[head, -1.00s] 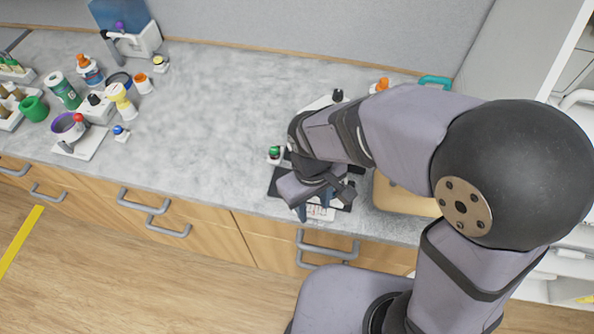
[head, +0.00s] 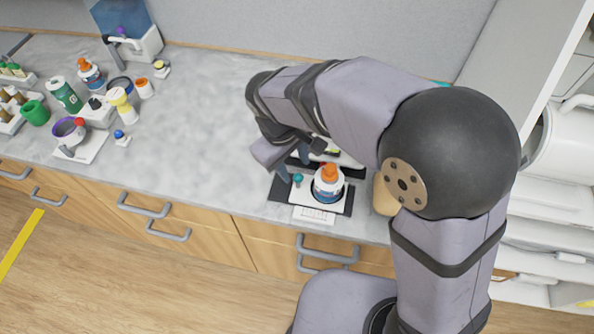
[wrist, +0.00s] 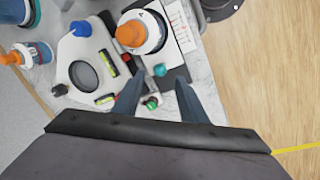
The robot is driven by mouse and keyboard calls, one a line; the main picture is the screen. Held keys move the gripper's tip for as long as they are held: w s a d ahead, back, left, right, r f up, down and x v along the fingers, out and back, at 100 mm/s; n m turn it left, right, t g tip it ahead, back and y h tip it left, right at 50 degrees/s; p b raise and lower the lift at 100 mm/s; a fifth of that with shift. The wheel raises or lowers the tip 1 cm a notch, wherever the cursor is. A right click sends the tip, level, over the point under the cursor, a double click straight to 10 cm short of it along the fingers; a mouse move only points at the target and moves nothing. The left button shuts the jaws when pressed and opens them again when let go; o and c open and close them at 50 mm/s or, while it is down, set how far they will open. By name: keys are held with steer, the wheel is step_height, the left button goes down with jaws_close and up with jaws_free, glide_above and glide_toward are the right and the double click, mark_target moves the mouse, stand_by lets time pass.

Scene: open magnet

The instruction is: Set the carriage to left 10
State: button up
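A white carriage (head: 303,193) with a teal knob (head: 298,178) sits on a black base (head: 281,191). A white bottle (head: 328,186) with an orange cap stands on it. A white scale card (head: 313,215) with red marks lies along the front; its reading is too small to tell. In the wrist view the teal knob (wrist: 160,70) is ahead of and between my fingers, beside the bottle (wrist: 143,32) and scale card (wrist: 181,27). My gripper (wrist: 158,94) is open and empty, apart from the teal knob. In the head view my gripper (head: 293,163) is just behind the knob.
A white device (wrist: 82,52) with a dark round disc, blue knob and level vials stands beside the base. A green knob (wrist: 151,102) shows between my fingers.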

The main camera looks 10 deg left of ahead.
mark_target(298, 176)
steer(key=shift+w+d+f+p, duration=0.1)
steer(key=shift+f+p, duration=0.1)
steer(key=shift+f, duration=0.65)
steer(key=shift+w+d+f+p, duration=0.1)
steer(key=shift+w+f+p, duration=0.05)
steer(key=shift+f, duration=0.75)
steer(key=shift+w+d+f+p, duration=0.1)
steer(key=shift+f+p, duration=0.1)
steer(key=shift+f, duration=0.65)
